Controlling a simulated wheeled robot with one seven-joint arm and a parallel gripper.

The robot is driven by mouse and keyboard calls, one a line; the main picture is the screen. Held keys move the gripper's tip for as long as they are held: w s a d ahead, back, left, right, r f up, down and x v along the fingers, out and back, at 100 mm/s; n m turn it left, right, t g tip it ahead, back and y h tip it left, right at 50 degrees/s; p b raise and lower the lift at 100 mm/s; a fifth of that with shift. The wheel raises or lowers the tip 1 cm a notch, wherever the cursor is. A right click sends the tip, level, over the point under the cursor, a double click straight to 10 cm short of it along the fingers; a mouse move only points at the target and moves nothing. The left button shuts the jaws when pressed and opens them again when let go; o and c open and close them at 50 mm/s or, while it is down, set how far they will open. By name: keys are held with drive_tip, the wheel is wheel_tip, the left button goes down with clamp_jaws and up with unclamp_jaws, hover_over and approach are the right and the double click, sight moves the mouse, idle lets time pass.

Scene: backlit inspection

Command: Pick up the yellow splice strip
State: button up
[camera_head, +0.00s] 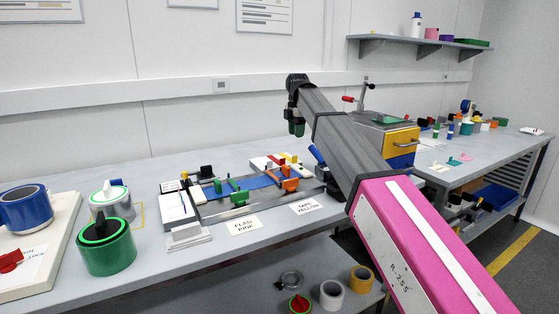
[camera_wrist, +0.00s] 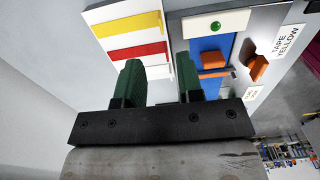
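The yellow splice strip (camera_wrist: 125,24) lies on a white board (camera_wrist: 152,12) in the wrist view, with a red strip (camera_wrist: 131,52) beside it. My gripper (camera_wrist: 157,72) has two dark green fingers, spread apart with nothing between them. In that view, the yellow strip appears beyond the fingertips, with the red strip nearer to them. In the head view my gripper (camera_head: 296,128) hangs above the back of the bench, near the white board (camera_head: 261,162). The yellow strip is too small to make out clearly there.
A fixture with a blue band (camera_head: 250,186) and orange clamps (camera_head: 289,184) stands beside the board. Labels reading "TAPE YELLOW" (camera_head: 306,206) and "FLAG PINK" (camera_head: 245,226) lie in front. Tape rolls (camera_head: 106,250) stand at left. A yellow-fronted box (camera_head: 399,143) is at right.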

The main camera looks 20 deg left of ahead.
sight(295, 157)
drive_tip(key=shift+s+a+f, duration=0.1)
drive_tip(key=shift+s+f, duration=0.05)
drive_tip(key=shift+f, duration=0.3)
wheel_tip(295, 157, down, 10)
drive_tip(key=shift+r, duration=0.1)
clamp_jaws()
